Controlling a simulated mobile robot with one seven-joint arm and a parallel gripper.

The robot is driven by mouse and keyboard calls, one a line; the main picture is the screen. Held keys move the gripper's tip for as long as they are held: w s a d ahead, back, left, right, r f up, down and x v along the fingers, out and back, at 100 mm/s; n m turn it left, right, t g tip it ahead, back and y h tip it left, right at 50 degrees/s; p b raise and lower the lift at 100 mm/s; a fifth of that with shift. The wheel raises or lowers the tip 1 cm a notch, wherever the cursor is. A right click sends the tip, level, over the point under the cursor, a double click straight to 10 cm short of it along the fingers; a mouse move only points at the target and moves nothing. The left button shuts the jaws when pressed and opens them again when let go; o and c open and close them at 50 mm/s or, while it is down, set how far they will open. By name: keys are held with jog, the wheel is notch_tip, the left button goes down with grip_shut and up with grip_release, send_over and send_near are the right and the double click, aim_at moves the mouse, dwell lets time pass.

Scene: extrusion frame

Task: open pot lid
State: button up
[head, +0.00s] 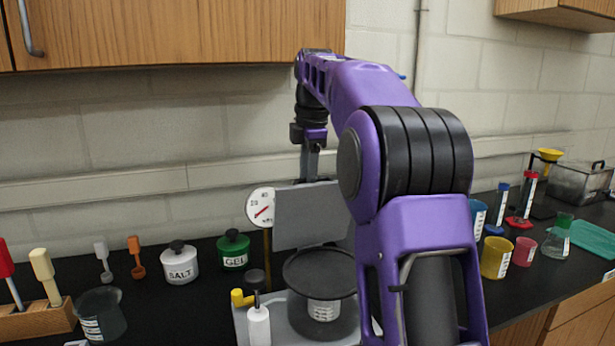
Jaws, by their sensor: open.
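A dark round pot (322,319) with a white label stands at the front centre, on a pale grey base. A flat dark disc (320,272) covers its top like a lid. Two smaller lidded pots stand to the left: a white one marked SALT (180,267) and a green one marked GEL (234,255), each with a black knob on its lid. My gripper (310,176) points down above a grey upright panel, behind and above the dark pot. It is open and holds nothing that I can see. The panel hides what lies behind it.
The grey panel (309,216) and a round dial (261,207) stand behind the pot. A white bottle (259,325) stands beside it. A dark beaker (101,315) is at the left. Cups, including a yellow one (496,258), and a flask (558,240) stand at the right. A cabinet (170,35) hangs above.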

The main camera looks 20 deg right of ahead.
notch_tip(320, 180, up, 7)
jog(key=s, duration=0.1)
jog(key=shift+s+r, duration=0.2)
jog(key=shift+s, duration=0.05)
dwell(0.5)
